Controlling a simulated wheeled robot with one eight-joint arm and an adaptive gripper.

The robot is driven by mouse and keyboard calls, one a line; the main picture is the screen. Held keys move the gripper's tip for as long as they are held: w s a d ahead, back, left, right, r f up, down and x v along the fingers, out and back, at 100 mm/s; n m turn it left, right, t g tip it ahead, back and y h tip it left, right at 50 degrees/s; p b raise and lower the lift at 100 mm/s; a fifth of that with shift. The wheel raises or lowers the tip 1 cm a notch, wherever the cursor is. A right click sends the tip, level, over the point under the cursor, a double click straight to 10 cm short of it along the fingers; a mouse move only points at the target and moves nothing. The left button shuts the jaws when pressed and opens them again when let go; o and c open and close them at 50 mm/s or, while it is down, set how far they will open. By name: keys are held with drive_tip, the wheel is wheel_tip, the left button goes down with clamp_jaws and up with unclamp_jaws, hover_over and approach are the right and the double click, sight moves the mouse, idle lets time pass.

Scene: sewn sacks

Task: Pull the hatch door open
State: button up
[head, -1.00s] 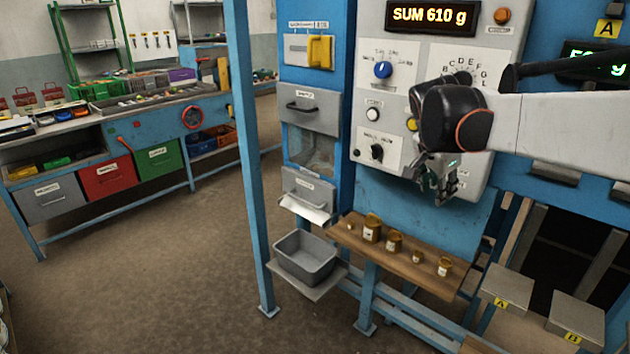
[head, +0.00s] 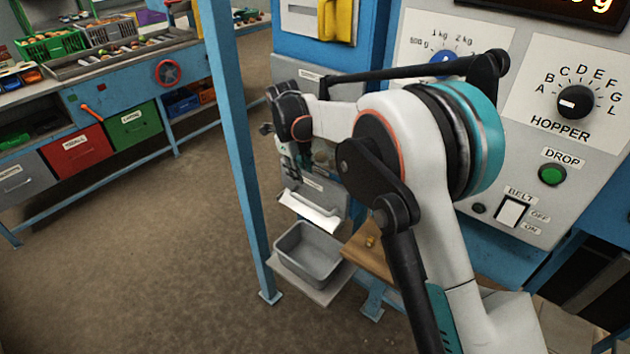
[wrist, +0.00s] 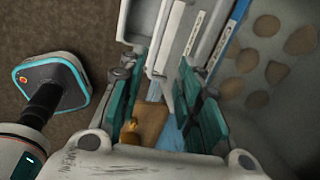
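The blue cabinet has an upper grey panel (head: 288,68), mostly hidden by my arm, and a lower grey front (head: 325,187) with a small label above a white lip (head: 308,213). I cannot read the labels or tell which is the hatch door. My gripper (head: 291,172) hangs in front of the cabinet near the lower front. In the wrist view my gripper (wrist: 174,108) has its teal pads wide apart. A grey labelled edge (wrist: 170,50) runs toward the gap between them. No contact is clear, and nothing looks gripped.
A grey bin (head: 310,252) stands on a low ledge under the lip. A wooden shelf (head: 362,257) with a small brass-coloured item is to its right. A blue post (head: 232,150) stands close left of my gripper. Round brown lumps (wrist: 275,70) show in the wrist view.

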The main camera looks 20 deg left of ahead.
sight(305, 201)
drive_tip(key=shift+m, duration=0.3)
drive_tip(key=w+f+b, duration=0.1)
drive_tip(key=f, duration=0.3)
drive_tip(key=w+f+b, duration=0.1)
drive_tip(key=f, duration=0.4)
drive_tip(key=w+f+b, duration=0.1)
drive_tip(key=f, duration=0.4)
drive_tip(key=shift+f, duration=0.25)
clamp_jaws()
